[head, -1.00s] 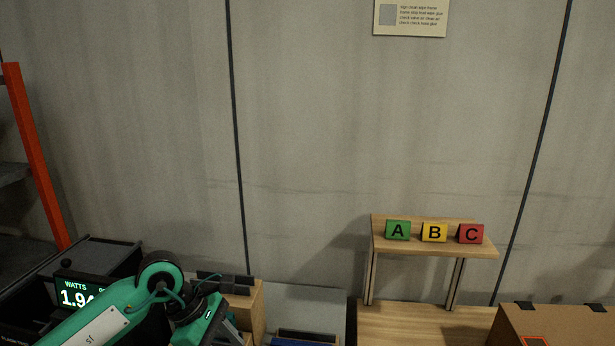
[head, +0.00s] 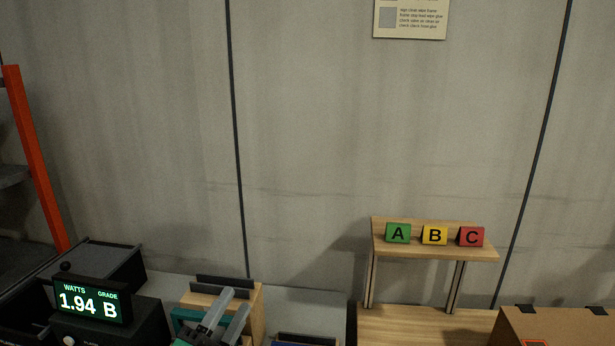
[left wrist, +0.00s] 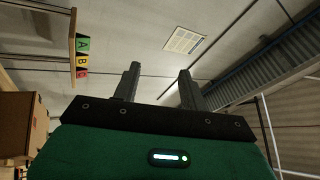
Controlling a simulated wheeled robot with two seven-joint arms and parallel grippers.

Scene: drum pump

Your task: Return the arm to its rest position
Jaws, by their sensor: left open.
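My left gripper (head: 226,316) is at the bottom of the head view, in front of a wooden block stand. Its two grey fingers point up, stand apart and hold nothing. In the left wrist view the same gripper (left wrist: 158,88) shows two dark fingers spread wide, with only wall and ceiling beyond them. Most of my left arm is below the head view. My right gripper is not in view.
A meter (head: 90,306) reading 1.94 watts, grade B, stands at the left. A wooden shelf (head: 435,253) carries green A, yellow B and red C signs. A cardboard box (head: 560,322) is at the lower right. An orange rack post (head: 37,160) stands far left.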

